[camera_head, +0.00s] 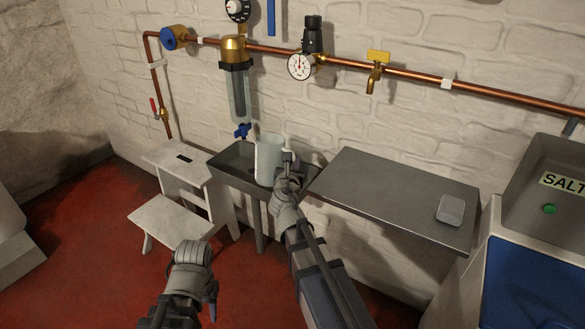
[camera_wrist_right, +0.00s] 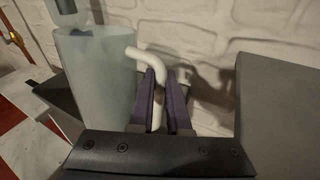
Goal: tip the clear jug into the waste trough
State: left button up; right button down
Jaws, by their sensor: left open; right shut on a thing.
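The clear jug (camera_head: 268,160) is upright in the head view, over the waste trough (camera_head: 237,178) under the filter. In the right wrist view the jug (camera_wrist_right: 95,80) stands at the left, with its white handle (camera_wrist_right: 150,60) between the fingers. My right gripper (camera_head: 288,163) is shut on that handle; it also shows in the right wrist view (camera_wrist_right: 163,100). The jug looks pale and translucent, and I cannot tell if it holds liquid. The jug hides part of the trough's inside. My left gripper (camera_head: 207,312) is open and empty, low in front of the white step stool.
A white step stool (camera_head: 170,221) stands left of the trough. The clear filter housing (camera_head: 239,95) with a blue valve (camera_head: 242,131) hangs just above the trough. The salt unit (camera_head: 535,270) stands far right.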

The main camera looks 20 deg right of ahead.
jog(key=shift+w+d+f+n+t+h+b, duration=0.2)
jog(key=shift+n+t+h+b, duration=0.3)
jog(key=shift+b, duration=1.05)
jog(key=shift+r, duration=0.1)
